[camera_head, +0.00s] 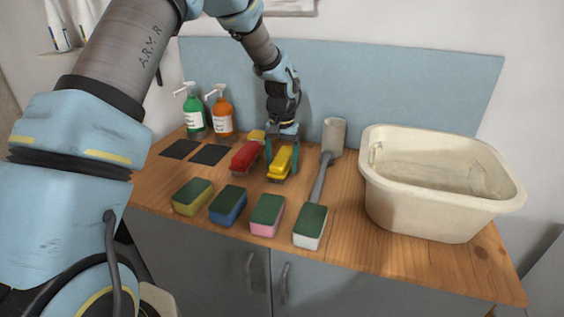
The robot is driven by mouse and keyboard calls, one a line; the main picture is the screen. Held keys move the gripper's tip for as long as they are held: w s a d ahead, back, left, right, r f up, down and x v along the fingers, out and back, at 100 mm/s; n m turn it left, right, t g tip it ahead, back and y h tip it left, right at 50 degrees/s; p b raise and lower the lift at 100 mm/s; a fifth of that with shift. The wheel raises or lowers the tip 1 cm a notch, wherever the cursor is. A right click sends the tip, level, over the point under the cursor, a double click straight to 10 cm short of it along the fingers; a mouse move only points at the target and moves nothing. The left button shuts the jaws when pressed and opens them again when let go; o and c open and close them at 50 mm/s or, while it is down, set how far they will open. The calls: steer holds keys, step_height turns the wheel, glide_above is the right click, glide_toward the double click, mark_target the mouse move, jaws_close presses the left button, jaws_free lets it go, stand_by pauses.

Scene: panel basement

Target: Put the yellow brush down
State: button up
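The yellow brush (280,164) is over the wooden counter, just right of the red brush (244,157). My gripper (282,156) points down from above, with a teal finger close along each side of the yellow brush. It appears shut on the brush. The brush's dark underside is close to the counter; I cannot tell whether it touches the wood. Another small yellow object (257,135) lies behind, partly hidden by the red brush and the gripper.
Several sponges (228,204) line the counter's front. A grey-handled tool (322,176) lies right of the yellow brush, and a cream basin (440,205) stands further right. Two dark pads (208,154), a green bottle (193,112) and an orange bottle (223,115) are left.

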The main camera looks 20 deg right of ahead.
mark_target(282, 157)
steer(key=shift+o, duration=0.8)
steer(key=shift+r, duration=0.1)
step_height(282, 157, up, 12)
steer(key=b, duration=0.3)
steer(key=a+n, duration=0.1)
steer(key=a, duration=0.6)
steer(key=a+f+n, duration=0.1)
steer(key=a, duration=0.6)
steer(key=a+f+n, duration=0.1)
steer(key=a, duration=0.6)
steer(key=shift+s+a+n+t, duration=0.2)
steer(key=shift+s+n+t, duration=0.1)
steer(key=shift+n+t, duration=0.1)
steer(key=s+a+f+n, duration=0.1)
steer(key=s+a, duration=0.4)
steer(key=a, duration=0.2)
steer(key=s+a+f+n, duration=0.2)
steer(key=s+a, duration=0.2)
steer(key=a, duration=0.4)
steer(key=shift+s+n+t, duration=0.3)
steer(key=shift+s+t, duration=0.1)
